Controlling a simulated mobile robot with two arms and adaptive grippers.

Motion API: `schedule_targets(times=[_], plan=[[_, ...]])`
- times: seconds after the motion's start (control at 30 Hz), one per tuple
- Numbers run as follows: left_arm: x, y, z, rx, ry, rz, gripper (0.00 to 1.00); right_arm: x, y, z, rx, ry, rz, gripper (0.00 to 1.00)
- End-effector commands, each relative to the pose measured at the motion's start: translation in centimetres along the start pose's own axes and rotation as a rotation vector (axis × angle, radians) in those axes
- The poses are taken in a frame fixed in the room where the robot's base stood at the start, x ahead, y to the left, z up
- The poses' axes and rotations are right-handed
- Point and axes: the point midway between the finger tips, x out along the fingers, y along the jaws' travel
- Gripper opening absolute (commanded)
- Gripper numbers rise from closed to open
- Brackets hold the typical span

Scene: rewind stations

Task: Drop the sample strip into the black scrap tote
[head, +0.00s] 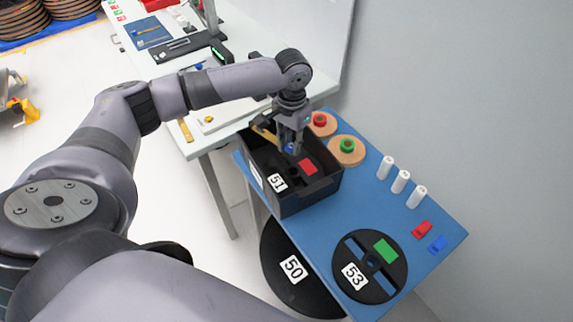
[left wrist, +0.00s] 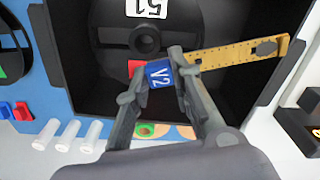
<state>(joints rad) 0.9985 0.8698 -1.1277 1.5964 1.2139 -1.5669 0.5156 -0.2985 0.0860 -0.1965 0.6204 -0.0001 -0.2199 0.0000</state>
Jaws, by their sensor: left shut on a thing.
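The black scrap tote (head: 318,192) stands on the blue bench top, open side up. My left gripper (head: 290,148) points down over the tote and is shut on the sample strip (head: 264,134). In the left wrist view the strip (left wrist: 238,51) is a yellow, ruler-like band with a blue end tag marked V2, held between the fingertips (left wrist: 158,74). The strip sticks out sideways toward the tote's rim; I cannot tell whether it touches it. Inside the tote lies a black reel (left wrist: 112,32) labelled 51 with a red patch. My right gripper is out of view.
On the blue bench top (head: 405,225) are a black reel (head: 396,268) labelled 53, two tan reels (head: 346,150), several white cylinders (head: 400,181), and red and blue clips (head: 423,229). Reel 50 (head: 290,268) is below the bench edge. A white table (head: 210,141) adjoins, and a grey wall is at right.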

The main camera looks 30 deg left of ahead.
Motion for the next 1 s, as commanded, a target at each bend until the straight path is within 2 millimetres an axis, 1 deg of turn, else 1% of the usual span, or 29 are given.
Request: schedule_targets(times=[0.03, 0.07, 0.4, 0.6, 0.77, 0.87, 0.97, 1.0], plan=[[-0.1, 0.0, 0.0, 0.0, 0.0, 0.0, 0.0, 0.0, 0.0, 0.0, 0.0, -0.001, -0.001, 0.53], [-0.1, 0.0, 0.0, 0.0, 0.0, 0.0, 0.22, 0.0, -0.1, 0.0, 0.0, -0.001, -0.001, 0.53], [0.0, 0.0, 0.0, 0.0, 0.0, 0.0, 0.44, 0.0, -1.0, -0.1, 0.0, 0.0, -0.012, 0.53], [0.0, 0.0, 0.0, 0.0, 0.0, 0.0, 0.44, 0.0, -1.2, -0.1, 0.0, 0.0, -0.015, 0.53], [-0.4, 0.0, 0.0, 0.0, 0.001, 0.0, 0.44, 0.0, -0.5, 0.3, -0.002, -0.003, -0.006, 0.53], [-1.5, 0.0, -0.1, 0.0, 0.004, 0.0, 0.44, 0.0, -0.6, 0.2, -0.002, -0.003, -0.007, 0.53], [-3.4, -0.1, -0.1, 0.001, 0.005, -0.001, 0.44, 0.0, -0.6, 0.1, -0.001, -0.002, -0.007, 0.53], [-4.3, 0.0, -0.1, 0.0, 0.006, 0.001, 0.44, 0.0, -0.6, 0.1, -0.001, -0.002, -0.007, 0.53]])
